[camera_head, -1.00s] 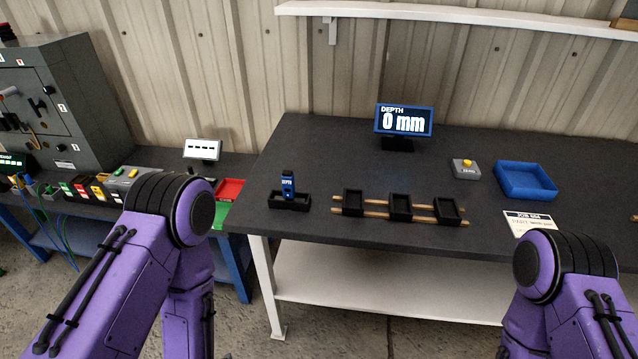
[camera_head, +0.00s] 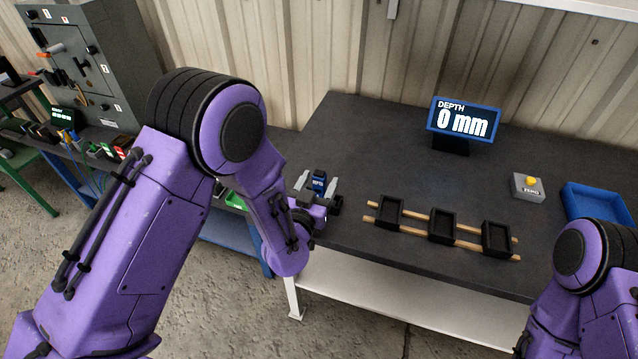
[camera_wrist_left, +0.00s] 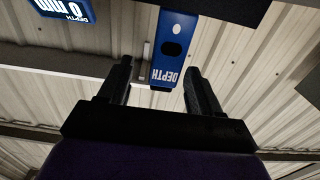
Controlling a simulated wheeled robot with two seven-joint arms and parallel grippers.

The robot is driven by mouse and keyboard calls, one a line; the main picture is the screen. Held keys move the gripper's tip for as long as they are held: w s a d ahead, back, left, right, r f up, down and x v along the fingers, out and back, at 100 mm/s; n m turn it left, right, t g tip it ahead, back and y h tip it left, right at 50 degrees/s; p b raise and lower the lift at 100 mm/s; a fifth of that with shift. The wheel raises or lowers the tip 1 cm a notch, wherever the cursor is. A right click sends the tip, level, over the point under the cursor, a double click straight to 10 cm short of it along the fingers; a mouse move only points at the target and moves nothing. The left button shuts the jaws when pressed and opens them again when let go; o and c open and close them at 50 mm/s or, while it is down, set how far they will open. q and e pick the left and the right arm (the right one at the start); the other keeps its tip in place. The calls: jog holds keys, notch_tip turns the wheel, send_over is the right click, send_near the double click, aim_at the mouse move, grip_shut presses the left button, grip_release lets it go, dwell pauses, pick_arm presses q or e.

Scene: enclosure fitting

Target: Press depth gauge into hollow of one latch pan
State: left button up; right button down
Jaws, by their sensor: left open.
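The blue depth gauge (camera_head: 319,182) stands at the left end of the dark table, and its black holder is mostly hidden behind my left gripper. My left gripper (camera_head: 318,183) is open, with one finger on each side of the gauge. In the left wrist view the gauge (camera_wrist_left: 174,50) shows its DEPTH label between and beyond the open fingers (camera_wrist_left: 158,85), nearer the right finger. Contact is not visible. Three black latch pans sit on two wooden rails: the left (camera_head: 389,212), middle (camera_head: 441,226) and right (camera_head: 496,239). Their hollows look empty. My right gripper is out of view.
A display (camera_head: 464,121) reading 0 mm stands at the back of the table. A grey ZERO box (camera_head: 528,187) with a yellow button and a blue tray (camera_head: 598,204) are at the right. The table between the gauge and the display is clear.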

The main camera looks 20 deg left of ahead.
pick_arm(q)
jog(key=shift+w+r, duration=0.15)
jog(key=shift+w, duration=0.6)
jog(key=shift+w+a, duration=0.25)
jog(key=shift+w, duration=0.05)
jog(key=shift+d, duration=0.15)
jog(key=c, duration=0.8)
grip_shut()
